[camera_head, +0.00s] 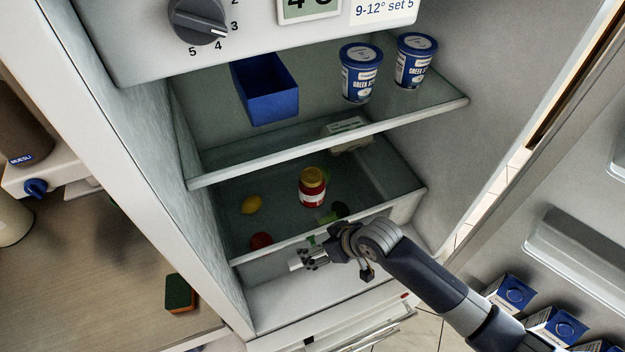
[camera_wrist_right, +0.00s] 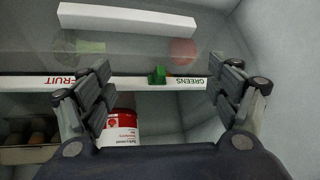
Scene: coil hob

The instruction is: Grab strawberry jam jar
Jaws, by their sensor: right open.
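In the right wrist view the gripper (camera_wrist_right: 168,98) is open and empty. A red and white labelled jar (camera_wrist_right: 122,127) shows there, partly hidden by the left finger and the gripper body. My left gripper is not in view.
A lemon (camera_head: 251,205) and a red round item (camera_head: 261,240) lie left of the jar. A glass shelf (camera_head: 300,150) above carries a blue bin (camera_head: 266,92) and two yogurt tubs (camera_head: 361,72). A small green piece (camera_wrist_right: 158,75) sits on the FRUIT/GREENS strip (camera_wrist_right: 130,83).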

